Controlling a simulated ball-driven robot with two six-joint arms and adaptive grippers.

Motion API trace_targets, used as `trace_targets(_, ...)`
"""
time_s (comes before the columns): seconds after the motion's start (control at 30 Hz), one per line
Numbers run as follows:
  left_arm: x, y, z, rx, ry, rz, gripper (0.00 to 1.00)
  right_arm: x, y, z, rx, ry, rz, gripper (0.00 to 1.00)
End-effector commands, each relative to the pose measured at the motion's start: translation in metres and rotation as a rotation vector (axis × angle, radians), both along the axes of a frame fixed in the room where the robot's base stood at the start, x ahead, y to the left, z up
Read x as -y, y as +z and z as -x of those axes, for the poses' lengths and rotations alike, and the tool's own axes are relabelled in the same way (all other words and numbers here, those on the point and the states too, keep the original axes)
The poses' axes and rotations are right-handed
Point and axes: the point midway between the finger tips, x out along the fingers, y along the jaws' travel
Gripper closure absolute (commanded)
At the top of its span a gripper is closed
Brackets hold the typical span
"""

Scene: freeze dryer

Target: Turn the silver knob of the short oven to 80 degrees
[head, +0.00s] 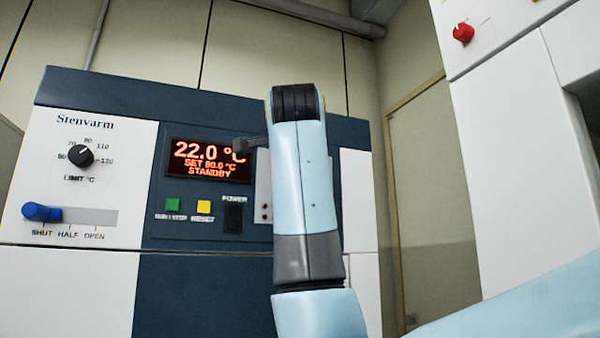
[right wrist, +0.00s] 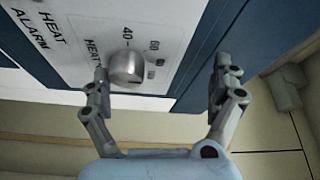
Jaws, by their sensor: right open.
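The silver knob (right wrist: 125,68) shows in the right wrist view on a white panel, with printed marks including 40 and 60 beside it. My right gripper (right wrist: 161,68) is open. Its left finger is close beside the knob, and its right finger is well apart from it over the dark blue edge. I cannot tell if the left finger touches the knob. In the head view my right arm stands before the oven (head: 205,120) and hides the silver knob. A dark gripper part (head: 250,144) pokes out left of the arm. My left gripper is not in view.
The oven front has a black limit knob (head: 81,155), a blue handle (head: 41,212) at SHUT, a display (head: 208,159) reading 22.0 °C, SET 60.0 °C and STANDBY, plus green (head: 172,204) and yellow (head: 204,207) buttons. A white cabinet with a red knob (head: 463,32) stands right.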

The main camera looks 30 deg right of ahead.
Motion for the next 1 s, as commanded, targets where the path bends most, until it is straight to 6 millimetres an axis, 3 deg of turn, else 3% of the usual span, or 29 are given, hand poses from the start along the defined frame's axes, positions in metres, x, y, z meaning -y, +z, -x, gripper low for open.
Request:
trace_targets(0.03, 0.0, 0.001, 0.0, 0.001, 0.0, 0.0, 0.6, 0.001, 0.027, 0.006, 0.04, -0.003, 0.012, 0.25)
trace_targets(0.1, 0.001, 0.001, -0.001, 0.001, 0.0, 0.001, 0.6, 0.001, 0.041, 0.006, 0.042, -0.003, 0.014, 0.25)
trace_targets(0.23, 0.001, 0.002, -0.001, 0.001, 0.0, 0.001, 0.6, 0.002, 0.06, 0.007, 0.042, -0.006, 0.015, 0.25)
trace_targets(0.4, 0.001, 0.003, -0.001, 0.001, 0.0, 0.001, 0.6, 0.003, 0.07, 0.008, 0.043, -0.009, 0.015, 0.25)
trace_targets(0.6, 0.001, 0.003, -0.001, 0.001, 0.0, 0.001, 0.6, 0.004, 0.071, 0.008, 0.042, -0.011, 0.015, 0.25)
trace_targets(0.63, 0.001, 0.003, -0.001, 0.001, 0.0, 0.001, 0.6, 0.004, 0.019, 0.004, -0.135, -0.018, -0.096, 0.25)
trace_targets(0.8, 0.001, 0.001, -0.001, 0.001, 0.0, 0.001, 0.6, -0.001, 0.018, 0.008, -0.133, -0.013, -0.097, 0.27)
trace_targets(0.9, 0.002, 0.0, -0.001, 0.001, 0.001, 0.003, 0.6, -0.006, 0.017, 0.014, -0.136, -0.012, -0.096, 0.43)
trace_targets(1.0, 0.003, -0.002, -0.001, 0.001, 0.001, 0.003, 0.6, -0.011, 0.015, 0.019, -0.14, -0.012, -0.099, 0.43)
